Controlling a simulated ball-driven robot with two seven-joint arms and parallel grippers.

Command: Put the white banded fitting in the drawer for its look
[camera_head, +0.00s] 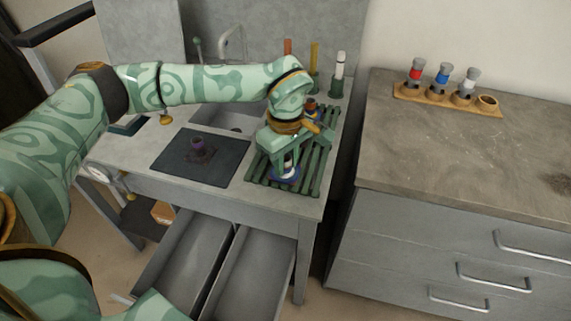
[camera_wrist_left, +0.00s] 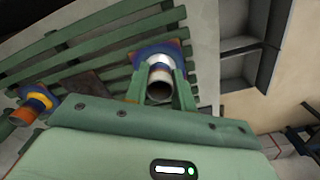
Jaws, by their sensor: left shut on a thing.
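The white banded fitting (camera_head: 287,172) stands on the green slatted rack at the right end of the sink counter. In the left wrist view the fitting (camera_wrist_left: 159,62) shows a blue flange, a white band and a brownish open pipe end. My left gripper (camera_head: 287,160) points down over the rack and is shut on it, with a finger on either side. Two open drawers, left (camera_head: 190,255) and right (camera_head: 258,272), are under the counter and look empty. My right gripper is not in view.
Another fitting with a yellow band, blue flange and orange pipe (camera_wrist_left: 37,98) lies on the rack (camera_head: 252,172). A purple fitting (camera_head: 198,148) stands on a dark mat (camera_head: 225,165). Coloured posts (camera_head: 314,60) stand at the back.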

